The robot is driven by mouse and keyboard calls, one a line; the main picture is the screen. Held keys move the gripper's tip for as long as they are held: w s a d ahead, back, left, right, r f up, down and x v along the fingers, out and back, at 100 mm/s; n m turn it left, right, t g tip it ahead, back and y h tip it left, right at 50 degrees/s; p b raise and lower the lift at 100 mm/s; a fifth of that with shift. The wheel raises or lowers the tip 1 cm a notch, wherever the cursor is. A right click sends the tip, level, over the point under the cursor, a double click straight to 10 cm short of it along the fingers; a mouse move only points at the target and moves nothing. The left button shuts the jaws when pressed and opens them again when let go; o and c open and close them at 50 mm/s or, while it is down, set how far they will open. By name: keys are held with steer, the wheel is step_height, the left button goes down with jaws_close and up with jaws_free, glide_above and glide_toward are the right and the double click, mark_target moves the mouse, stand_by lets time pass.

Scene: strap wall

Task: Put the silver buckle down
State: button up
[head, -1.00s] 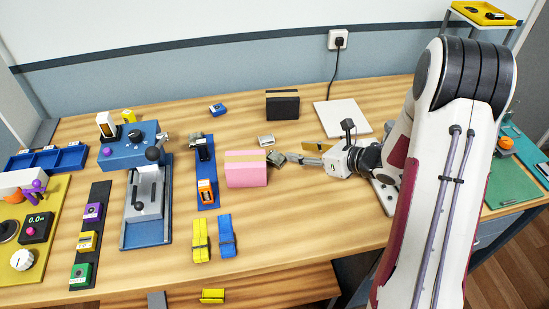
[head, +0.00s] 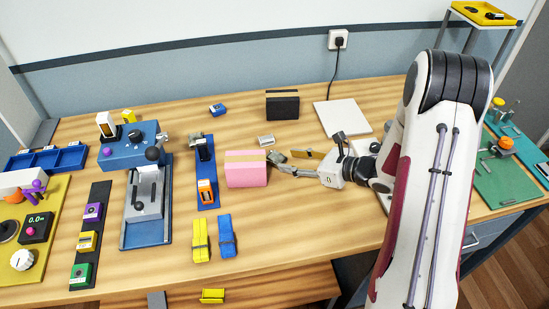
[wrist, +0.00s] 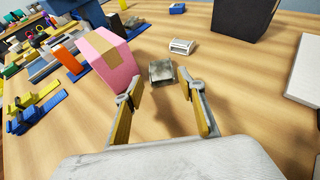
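The silver buckle (head: 277,156), a small grey metallic block, rests on the wooden table just right of the pink box (head: 246,169). In the wrist view the silver buckle (wrist: 161,72) lies flat just beyond my fingertips, with a gap between it and the pink box (wrist: 108,58). My gripper (head: 289,162) is low over the table, to the right of the buckle. In the wrist view my gripper (wrist: 157,88) is open, its two yellow-padded fingers wide apart with only bare table between them.
A lighter silver piece (head: 266,141) lies just behind the buckle. A black box (head: 282,107) and a white plate (head: 342,118) are farther back. A blue rail (head: 206,170) with parts stands left of the pink box.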

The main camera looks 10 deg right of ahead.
mark_target(275, 156)
steer(key=shift+w+a+f, duration=0.2)
steer(key=shift+w+a, duration=0.05)
steer(key=shift+r+x, duration=0.2)
steer(key=shift+x, duration=2.45)
steer(key=shift+c, duration=0.5)
steer(key=c, duration=0.9)
steer(key=shift+w+r, duration=0.1)
steer(key=shift+r, duration=0.1)
steer(key=shift+c, duration=0.2)
steer(key=shift+r, duration=4.85)
